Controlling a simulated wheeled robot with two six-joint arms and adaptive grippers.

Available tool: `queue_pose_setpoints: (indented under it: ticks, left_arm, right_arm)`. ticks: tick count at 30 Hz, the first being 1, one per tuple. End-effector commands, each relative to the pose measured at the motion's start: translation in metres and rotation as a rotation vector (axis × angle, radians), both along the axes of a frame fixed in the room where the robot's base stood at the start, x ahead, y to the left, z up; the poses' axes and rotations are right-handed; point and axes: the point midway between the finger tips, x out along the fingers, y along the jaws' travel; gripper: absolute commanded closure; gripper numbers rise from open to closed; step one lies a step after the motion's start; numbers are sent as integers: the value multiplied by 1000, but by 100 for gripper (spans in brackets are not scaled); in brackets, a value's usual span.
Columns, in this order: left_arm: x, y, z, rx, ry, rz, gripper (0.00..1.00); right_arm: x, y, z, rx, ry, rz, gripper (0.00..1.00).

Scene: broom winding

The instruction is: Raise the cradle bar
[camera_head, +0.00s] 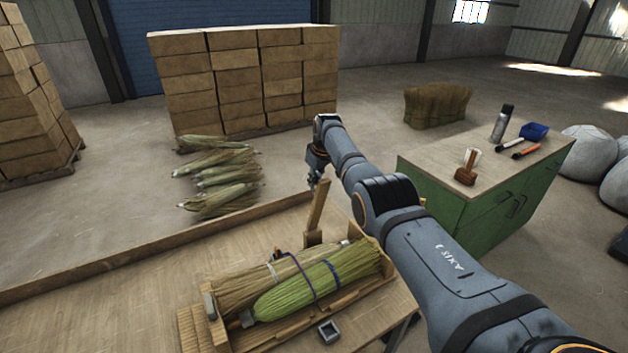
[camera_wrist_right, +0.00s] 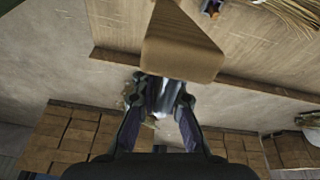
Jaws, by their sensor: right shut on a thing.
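The cradle bar (camera_head: 317,210) is a flat wooden bar standing nearly upright, tilted a little, at the back of the wooden cradle (camera_head: 214,325). My right gripper (camera_head: 316,180) is at the bar's top end. In the right wrist view the bar (camera_wrist_right: 182,45) fills the space ahead of the gripper (camera_wrist_right: 161,95), whose fingers are shut on its end. The arm partly hides the gripper in the head view. In the cradle lie a green broom head (camera_head: 292,293) with a blue band and a tan one (camera_head: 245,285) with a purple cord. My left gripper is not in view.
The cradle rests on a wooden table with a raised back edge (camera_head: 120,255). A small grey square piece (camera_head: 328,332) lies in front. A green cabinet (camera_head: 470,225) with tools stands right. Broom bundles (camera_head: 220,180) and stacked boxes (camera_head: 245,80) are beyond.

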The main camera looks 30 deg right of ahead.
Motion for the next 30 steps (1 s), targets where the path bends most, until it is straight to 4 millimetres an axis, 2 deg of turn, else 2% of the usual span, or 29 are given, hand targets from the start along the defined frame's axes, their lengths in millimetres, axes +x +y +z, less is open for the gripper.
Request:
queue_pose_setpoints:
  ticks: [1, 5, 6, 11, 23, 29, 30]
  left_arm:
    - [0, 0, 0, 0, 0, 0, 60]
    - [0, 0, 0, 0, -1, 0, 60]
    - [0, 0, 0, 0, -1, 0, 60]
    - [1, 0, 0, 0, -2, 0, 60]
    - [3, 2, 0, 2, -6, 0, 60]
    - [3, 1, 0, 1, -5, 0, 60]
    - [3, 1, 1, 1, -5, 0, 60]
  right_arm:
    - [-3, 1, -5, 2, 14, 1, 100]
    - [-3, 1, -6, 2, 15, 1, 100]
    - [-3, 1, -6, 2, 15, 1, 87]
    - [-2, 0, -4, 2, 11, 1, 66]
    - [-2, -1, 3, 0, 5, -1, 66]
    - [-10, -1, 25, -2, 4, 0, 66]
    - [-12, -1, 37, -2, 1, 0, 66]
